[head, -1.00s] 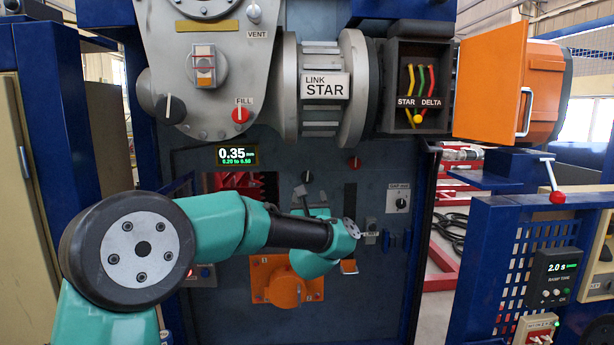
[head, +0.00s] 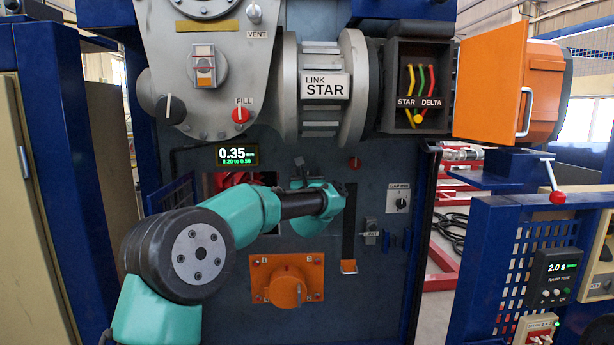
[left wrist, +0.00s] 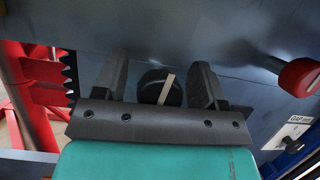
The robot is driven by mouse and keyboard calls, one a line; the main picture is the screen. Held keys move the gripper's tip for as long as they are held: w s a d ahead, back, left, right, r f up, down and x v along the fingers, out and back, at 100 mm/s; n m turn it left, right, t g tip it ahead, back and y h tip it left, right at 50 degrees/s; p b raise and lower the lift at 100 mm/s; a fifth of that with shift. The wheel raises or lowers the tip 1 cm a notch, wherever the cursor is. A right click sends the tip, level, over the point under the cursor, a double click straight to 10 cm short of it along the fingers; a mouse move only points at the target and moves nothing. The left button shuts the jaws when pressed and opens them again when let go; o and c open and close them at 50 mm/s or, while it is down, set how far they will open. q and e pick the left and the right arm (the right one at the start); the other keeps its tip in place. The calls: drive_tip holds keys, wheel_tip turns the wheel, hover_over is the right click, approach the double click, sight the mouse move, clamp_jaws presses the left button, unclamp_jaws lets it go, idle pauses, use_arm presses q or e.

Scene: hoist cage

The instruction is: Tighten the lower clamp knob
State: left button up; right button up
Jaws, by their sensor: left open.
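A black round knob (left wrist: 160,88) with a pale pointer bar is on the dark panel. In the left wrist view it sits between the two fingers of my left gripper (left wrist: 162,85), with a gap on each side. The fingers are open and do not visibly grip it. In the head view my left gripper (head: 301,172) is at the panel below and right of the gap readout, and it and the wrist largely hide this knob. No label shows which clamp knob this is. My right gripper is not in view.
A red knob (head: 355,162) is just right of my gripper and also shows in the wrist view (left wrist: 300,77). An orange plate with a rotary handle (head: 287,287) is below. The readout (head: 237,155) shows 0.35. A vertical slot (head: 349,225) is to the right.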

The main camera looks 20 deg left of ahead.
use_arm(q)
drive_tip(key=shift+c, duration=0.2)
drive_tip(key=c, duration=0.9)
drive_tip(key=shift+m, duration=0.5)
drive_tip(key=m+h, duration=0.2)
drive_tip(key=m, duration=0.2)
drive_tip(key=shift+d+m+h, duration=0.1)
drive_tip(key=shift+m+h, duration=0.3)
drive_tip(key=m+h, duration=0.1)
drive_tip(key=m, duration=0.1)
drive_tip(key=m+h, duration=0.1)
drive_tip(key=m, duration=0.2)
drive_tip(key=shift+d+f+h, duration=0.1)
drive_tip(key=shift+h, duration=0.3)
drive_tip(key=m+g+h, duration=0.1)
drive_tip(key=m, duration=0.3)
drive_tip(key=shift+w+d, duration=0.1)
drive_tip(key=shift+f+m+g+h, duration=0.1)
drive_tip(key=shift+m+g+h, duration=0.25)
drive_tip(key=shift+m, duration=0.8)
drive_tip(key=shift+f+m+g+h, duration=0.1)
drive_tip(key=shift+m+g+h, duration=0.25)
drive_tip(key=shift+m, duration=0.8)
drive_tip(key=shift+d+m, duration=0.1)
drive_tip(key=shift+m, duration=0.3)
